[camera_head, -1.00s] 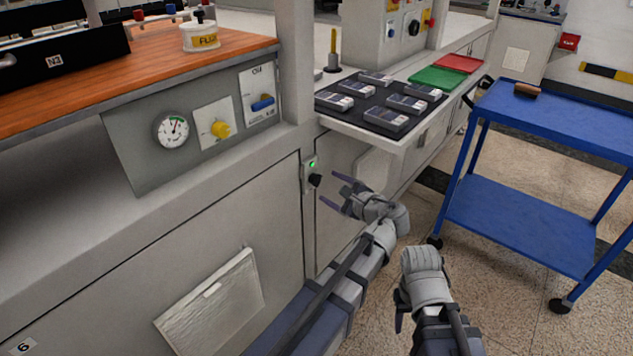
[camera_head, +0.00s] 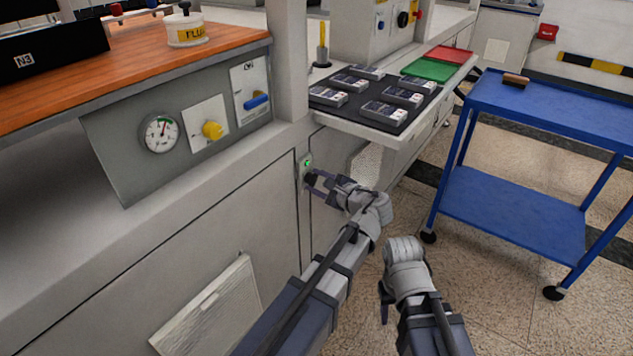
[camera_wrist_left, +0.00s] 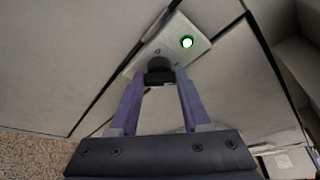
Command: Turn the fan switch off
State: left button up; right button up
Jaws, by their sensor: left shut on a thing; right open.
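The fan switch is a black knob (camera_head: 309,179) on a small pale plate (camera_wrist_left: 200,32) on the cabinet front. A green lamp (camera_head: 307,163) on the plate is lit; in the left wrist view the lamp (camera_wrist_left: 187,42) shows a bright white centre with a green ring. My left gripper (camera_head: 314,182) is at the knob. In the left wrist view its two purple fingers stand on either side of the black knob (camera_wrist_left: 158,66), shut on it. My right gripper (camera_head: 384,302) is low at the right, away from the switch; its fingers are mostly hidden.
Above left, a grey panel holds a gauge (camera_head: 159,134), a yellow knob (camera_head: 212,130) and a blue-handled switch (camera_head: 256,101). A shelf with several dark packs (camera_head: 385,111) juts out above my left arm. A blue cart (camera_head: 560,112) stands right, with open floor between.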

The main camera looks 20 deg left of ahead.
pick_arm(q)
grip_shut()
jog(key=shift+f, duration=0.1)
jog(key=n+b, duration=0.1)
jog(key=n+t+b, duration=0.1)
jog(key=shift+s+f+n+t+b, duration=0.15)
jog(key=shift+f+n+t+b, duration=0.15)
jog(key=shift+n+b, duration=0.1)
jog(key=shift+n+t+y+b, duration=0.35)
jog(key=shift+n+y+b, duration=0.5)
jog(key=shift+n+b, duration=1.15)
jog(key=shift+n+t+y+b, duration=0.4)
jog(key=shift+n+y+b, duration=0.65)
jog(key=shift+n, duration=1.7)
jog(key=shift+n+t+y+b, duration=0.35)
jog(key=shift+n+y+b, duration=0.25)
jog(key=shift+n+b, duration=1.55)
jog(key=shift+n, duration=0.4)
